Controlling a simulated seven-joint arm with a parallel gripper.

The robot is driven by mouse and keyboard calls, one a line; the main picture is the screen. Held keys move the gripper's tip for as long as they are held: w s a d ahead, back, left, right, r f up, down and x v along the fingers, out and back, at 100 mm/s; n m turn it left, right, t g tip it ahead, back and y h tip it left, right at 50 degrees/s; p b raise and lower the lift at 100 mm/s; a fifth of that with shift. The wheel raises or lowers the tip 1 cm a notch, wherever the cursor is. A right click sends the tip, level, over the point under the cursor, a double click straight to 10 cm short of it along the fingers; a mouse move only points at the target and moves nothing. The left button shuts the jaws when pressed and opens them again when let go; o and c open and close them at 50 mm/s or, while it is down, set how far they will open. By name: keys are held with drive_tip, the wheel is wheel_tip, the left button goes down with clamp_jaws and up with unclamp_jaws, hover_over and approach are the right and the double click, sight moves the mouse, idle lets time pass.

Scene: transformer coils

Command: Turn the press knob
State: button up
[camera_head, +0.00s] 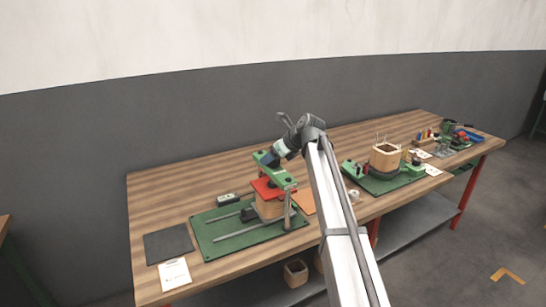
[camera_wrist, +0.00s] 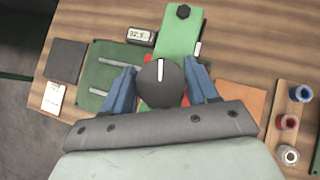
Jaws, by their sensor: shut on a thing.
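The press knob (camera_wrist: 160,84) is a round dark knob with a white line that points straight up in the wrist view. My gripper (camera_wrist: 160,92) has its two blue fingers on the left and right sides of the knob, shut on it.
A small display (camera_wrist: 138,35) stands beside the press. A dark mat (camera_head: 168,244) and a white card (camera_head: 174,274) lie to the left. A wooden rack with spools (camera_wrist: 277,140) is to the right in the wrist view.

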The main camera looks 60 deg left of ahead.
drive_tip(key=shift+n, duration=0.4)
drive_tip(key=shift+c, duration=0.4)
drive_tip(key=shift+w+a+n+g+h, duration=0.15)
drive_tip(key=shift+n+g+h, duration=0.35)
drive_tip(key=shift+n+g, duration=0.45)
drive_tip(key=n+g+h, duration=0.1)
drive_tip(key=n, duration=0.1)
drive_tip(key=n+g+h, duration=0.1)
drive_tip(key=n, duration=0.1)
drive_tip(key=shift+r, duration=0.1)
drive_tip(key=n+g+h, duration=0.1)
drive_tip(key=n+h, duration=0.1)
drive_tip(key=n, duration=0.2)
drive_tip(key=shift+h, duration=0.4)
drive_tip(key=shift+n+g+h, duration=0.25)
drive_tip(key=shift+n+h, duration=0.45)
drive_tip(key=shift+n, duration=0.15)
drive_tip(key=o, duration=1)
